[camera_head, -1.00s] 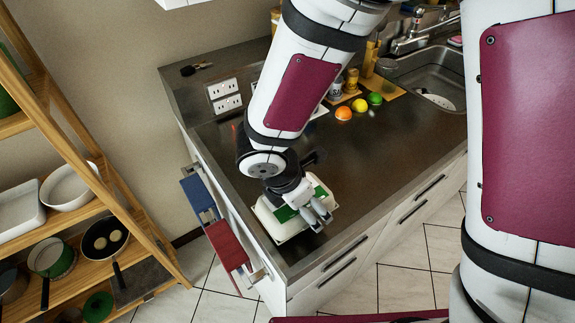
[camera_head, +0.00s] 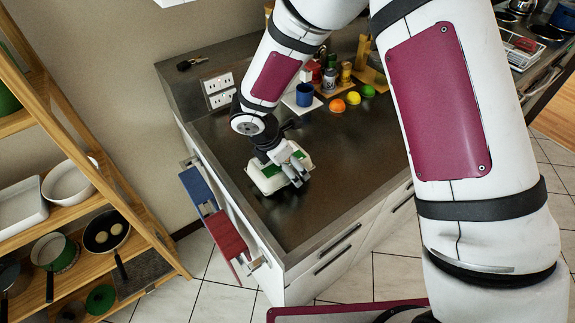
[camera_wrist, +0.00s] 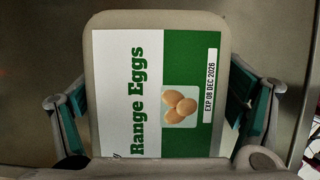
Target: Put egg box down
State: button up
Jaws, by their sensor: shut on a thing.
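The egg box (camera_head: 267,180) is a pale carton with a green and white label. In the wrist view the egg box (camera_wrist: 155,90) fills the middle, its label reading "Range Eggs" with a picture of eggs. My gripper (camera_head: 293,172) is shut on the egg box, with a finger along each side of it. The box is over the dark countertop (camera_head: 345,165), near its front left part. A dark shadow shows beside it; I cannot tell whether it touches the counter. My gripper hides part of the box in the head view.
A blue mug (camera_head: 304,95), an orange (camera_head: 337,105), a lemon (camera_head: 353,98) and a lime (camera_head: 368,91) stand further back. A wall socket (camera_head: 218,90) is behind. Blue and red towels (camera_head: 228,236) hang off the left side. The counter around the box is clear.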

jog(key=shift+f, duration=0.3)
jog(key=shift+f, duration=0.1)
jog(key=o, duration=0.9)
jog(key=b+v, duration=0.1)
jog(key=v, duration=1.1)
